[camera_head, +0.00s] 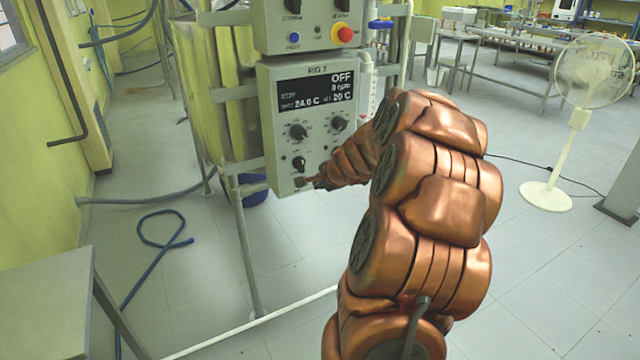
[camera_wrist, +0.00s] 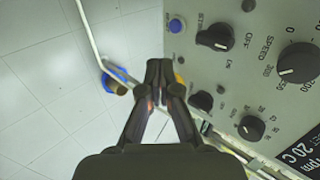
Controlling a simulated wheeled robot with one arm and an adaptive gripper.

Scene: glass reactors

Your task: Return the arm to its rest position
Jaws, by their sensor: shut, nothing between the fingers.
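My copper-coloured arm (camera_head: 425,200) rises from the bottom of the head view and bends forward to the control box. My gripper (camera_head: 308,182) is at the lower edge of the control box (camera_head: 268,125), just below its lowest knob (camera_head: 299,163). In the wrist view my gripper (camera_wrist: 158,68) has its dark fingertips together with nothing between them. The panel with its black knobs (camera_wrist: 298,62) fills the right of that view. I cannot tell whether the fingertips touch the panel. The display (camera_head: 316,90) reads OFF, 0 rpm, 24.0 C and 20 C.
An upper box with a red button (camera_head: 345,34) sits above. Metal frame pipes (camera_head: 245,240) and a grey hose (camera_head: 140,198) are left of the arm. A grey table (camera_head: 50,300) is at lower left. A white fan (camera_head: 580,110) stands right, with open floor before it.

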